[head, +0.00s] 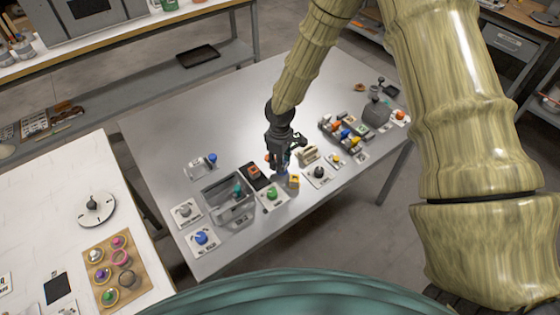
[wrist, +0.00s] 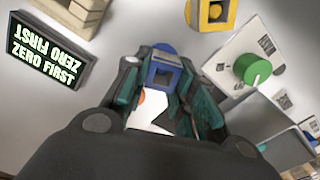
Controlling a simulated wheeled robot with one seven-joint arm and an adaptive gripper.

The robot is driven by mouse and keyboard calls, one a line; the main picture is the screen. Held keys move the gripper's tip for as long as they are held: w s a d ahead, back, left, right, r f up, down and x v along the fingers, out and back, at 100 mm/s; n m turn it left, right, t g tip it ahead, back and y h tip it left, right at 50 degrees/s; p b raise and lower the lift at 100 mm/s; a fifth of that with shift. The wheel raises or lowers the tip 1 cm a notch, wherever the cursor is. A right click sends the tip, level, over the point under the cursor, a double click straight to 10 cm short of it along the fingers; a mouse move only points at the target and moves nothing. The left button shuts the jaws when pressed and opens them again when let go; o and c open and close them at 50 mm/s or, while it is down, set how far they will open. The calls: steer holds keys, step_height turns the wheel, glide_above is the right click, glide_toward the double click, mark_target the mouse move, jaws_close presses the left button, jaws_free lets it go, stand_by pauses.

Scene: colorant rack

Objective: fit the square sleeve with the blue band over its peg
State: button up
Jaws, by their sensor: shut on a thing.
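My gripper (head: 283,160) points down over the grey table in the head view. In the wrist view its teal fingers (wrist: 167,95) are shut on the square sleeve with the blue band (wrist: 165,72), which shows a square opening. In the head view the sleeve (head: 281,173) is a small blue patch below the fingers. A rounded blue part shows just behind it in the wrist view; I cannot tell whether it belongs to the sleeve. I cannot make out the matching peg, nor the gap between sleeve and table.
A yellow square sleeve (wrist: 211,14) stands close by. A green knob (wrist: 252,69) on a white plate is to the right. A "ZERO FIRST" display (wrist: 45,48) and a wooden holder (wrist: 85,12) are to the left. A grey bin (head: 229,203) stands at the table's left; the table's back is clear.

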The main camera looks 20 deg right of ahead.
steer(key=shift+f, duration=0.55)
steer(key=o, duration=0.8)
steer(key=shift+o, duration=0.2)
steer(key=shift+r, duration=0.1)
step_height(320, 180, up, 12)
steer(key=shift+d, duration=0.1)
